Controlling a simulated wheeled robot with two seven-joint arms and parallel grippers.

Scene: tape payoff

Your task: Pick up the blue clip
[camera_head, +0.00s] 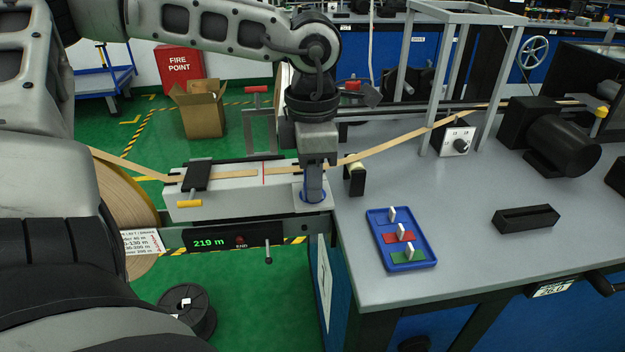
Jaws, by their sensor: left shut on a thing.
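My left gripper (314,190) points down at the right end of the pale splice block (235,198). It is shut on a small blue part (299,191) that shows beside its fingers. The fingers hide most of this part, so I cannot tell whether it is a clip. A blue tray (425,263) lies on the bench to the right, apart from the gripper. In it are a red clip (394,239), a green clip (402,258) and, at the back, an upright white tab (392,214) whose base blends with the blue tray. My right gripper is not in view.
A tan tape (380,151) runs from the reel (125,200) across the block to the right. A black clamp (196,174) sits on the block's left. A black holder (525,219) and a motor (562,146) stand on the bench. The bench front is clear.

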